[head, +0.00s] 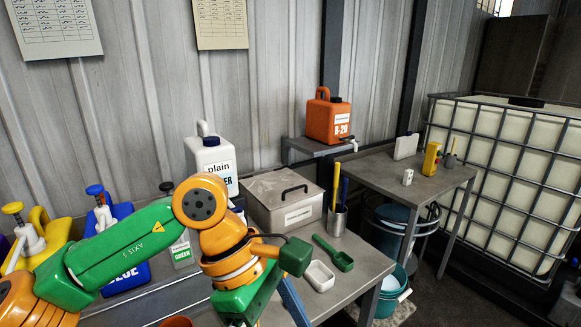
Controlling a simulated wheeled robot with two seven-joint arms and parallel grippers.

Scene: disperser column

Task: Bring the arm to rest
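My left arm (130,245), green and orange, comes in from the left and bends down over the front bench.
An orange jug (328,120) stands behind.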

